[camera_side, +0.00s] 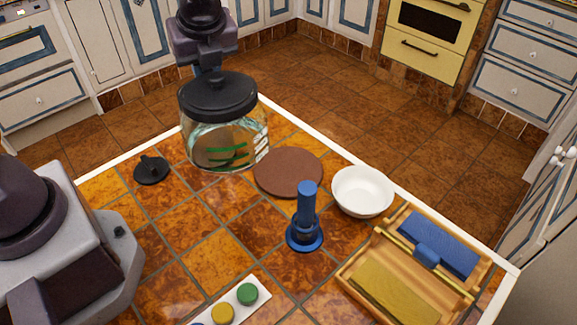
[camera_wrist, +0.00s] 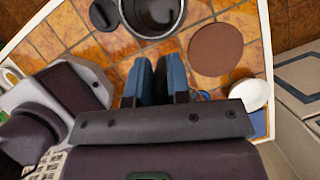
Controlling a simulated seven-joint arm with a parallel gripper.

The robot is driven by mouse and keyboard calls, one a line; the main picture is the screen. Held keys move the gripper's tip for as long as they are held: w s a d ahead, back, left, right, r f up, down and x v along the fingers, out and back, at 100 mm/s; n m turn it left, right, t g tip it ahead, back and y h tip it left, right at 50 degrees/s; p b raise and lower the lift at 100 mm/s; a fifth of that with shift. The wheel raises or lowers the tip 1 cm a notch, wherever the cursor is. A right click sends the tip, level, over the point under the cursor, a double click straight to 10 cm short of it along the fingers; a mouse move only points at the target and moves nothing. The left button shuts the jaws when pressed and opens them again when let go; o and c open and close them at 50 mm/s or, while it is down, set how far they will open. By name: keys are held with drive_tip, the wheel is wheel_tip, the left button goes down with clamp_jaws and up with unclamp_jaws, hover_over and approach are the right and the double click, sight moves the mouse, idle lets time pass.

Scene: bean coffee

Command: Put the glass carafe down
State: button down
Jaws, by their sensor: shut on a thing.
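The glass carafe (camera_side: 226,148) is clear, with a wide black top band and green and white marks, and stands upright left of centre in the side view. In the wrist view its dark round mouth (camera_wrist: 152,14) is at the top edge, just beyond my fingers. My gripper (camera_side: 208,74) is behind the carafe in the side view, with its fingertips partly hidden. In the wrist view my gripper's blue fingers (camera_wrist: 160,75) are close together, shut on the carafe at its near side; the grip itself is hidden. I cannot tell whether its base touches the tiled table (camera_side: 185,262).
A brown round mat (camera_side: 288,172) is just right of the carafe, and a black knobbed lid (camera_side: 151,171) is left. A blue tamper (camera_side: 305,222), white bowl (camera_side: 362,191) and wooden box (camera_side: 410,265) are to the right. A grey machine (camera_side: 75,240) is front left.

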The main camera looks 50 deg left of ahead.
wheel_tip(320, 180, down, 2)
drive_tip(key=shift+w+f, duration=0.1)
drive_tip(key=shift+w, duration=0.05)
drive_tip(key=w+f, duration=1.3)
drive_tip(key=shift+w+a, duration=0.4)
drive_tip(key=shift+a, duration=0.05)
drive_tip(key=shift+f, duration=0.15)
drive_tip(key=c, duration=1.1)
unclamp_jaws()
drive_tip(key=shift+f, duration=0.1)
